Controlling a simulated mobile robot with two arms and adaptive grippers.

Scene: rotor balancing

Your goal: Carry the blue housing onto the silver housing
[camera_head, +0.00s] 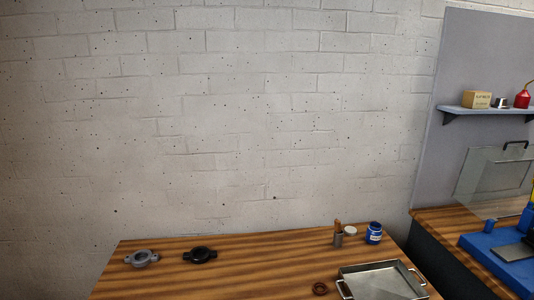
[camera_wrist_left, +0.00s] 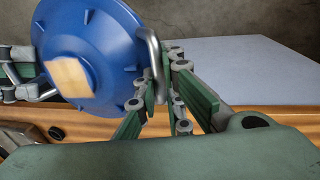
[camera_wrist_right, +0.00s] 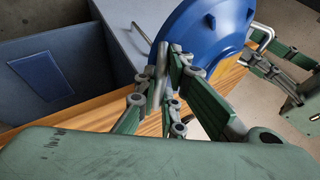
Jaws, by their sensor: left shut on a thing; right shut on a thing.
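The blue housing (camera_wrist_left: 85,45) is a round, ribbed dish with a pale square patch and metal handles. It is tilted in the left wrist view and shows partly in the right wrist view (camera_wrist_right: 215,28). My left gripper (camera_wrist_left: 168,80) is shut on one handle at its rim. My right gripper (camera_wrist_right: 165,75) is shut on the handle on the opposite side. The housing hangs between both grippers. Neither the blue housing nor my grippers show in the head view. I cannot make out the silver housing in any view.
In the head view, a wooden table (camera_head: 230,275) bears a grey flanged part (camera_head: 141,258), a black flanged part (camera_head: 201,254), a metal tray (camera_head: 382,282), a brown ring (camera_head: 320,288) and a blue jar (camera_head: 374,233). A blue machine (camera_head: 490,250) stands on the right bench.

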